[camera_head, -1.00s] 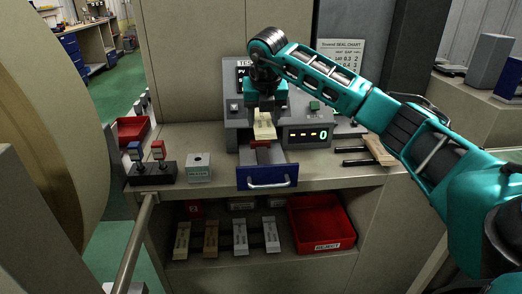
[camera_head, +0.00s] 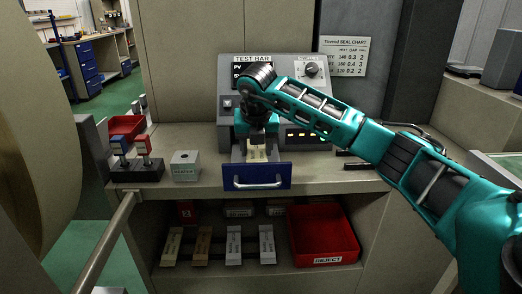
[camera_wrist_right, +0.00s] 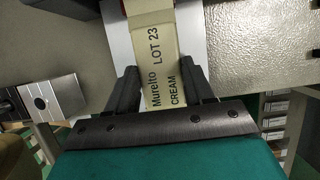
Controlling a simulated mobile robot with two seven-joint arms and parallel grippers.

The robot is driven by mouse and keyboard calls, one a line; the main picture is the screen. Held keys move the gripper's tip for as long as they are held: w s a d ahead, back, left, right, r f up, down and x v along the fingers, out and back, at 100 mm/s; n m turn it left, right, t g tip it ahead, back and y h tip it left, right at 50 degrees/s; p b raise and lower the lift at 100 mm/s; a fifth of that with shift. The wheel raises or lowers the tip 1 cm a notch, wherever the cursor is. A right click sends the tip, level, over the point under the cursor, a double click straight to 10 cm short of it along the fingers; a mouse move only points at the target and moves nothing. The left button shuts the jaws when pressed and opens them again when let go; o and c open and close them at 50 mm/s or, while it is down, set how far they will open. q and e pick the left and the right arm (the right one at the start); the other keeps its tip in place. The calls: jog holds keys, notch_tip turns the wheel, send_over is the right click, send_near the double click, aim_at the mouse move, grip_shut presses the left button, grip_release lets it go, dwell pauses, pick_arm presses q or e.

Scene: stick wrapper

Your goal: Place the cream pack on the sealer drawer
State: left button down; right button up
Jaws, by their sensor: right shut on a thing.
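The cream pack (camera_head: 257,154) is a pale, narrow pack. In the right wrist view its label (camera_wrist_right: 166,55) reads Murelto LOT 23 CREAM. My right gripper (camera_head: 258,141) is shut on it, with dark fingers along both sides. The pulled-out sealer drawer (camera_head: 257,183) has a blue front with a silver handle. The pack is low over the drawer, behind its front; I cannot tell whether it touches the drawer floor. The grey sealer (camera_head: 226,130) stands behind, partly hidden by my right arm. My left gripper is not in view.
A grey heater box (camera_head: 185,167) and a stand with red and blue tops (camera_head: 138,172) are left of the drawer. Below, a shelf holds several labelled packs (camera_head: 234,246) and a red reject bin (camera_head: 322,238). Another red bin (camera_head: 126,126) is at the far left.

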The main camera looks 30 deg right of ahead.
jog(key=shift+a+r, duration=0.1)
jog(key=shift+f, duration=0.2)
jog(key=o, duration=1)
jog(key=shift+r, duration=0.1)
jog(key=shift+r, duration=0.25)
jog(key=p+v, duration=0.1)
jog(key=v, duration=1)
jog(key=shift+s+a+r, duration=0.15)
jog(key=shift+s+r, duration=0.05)
jog(key=shift+r, duration=0.1)
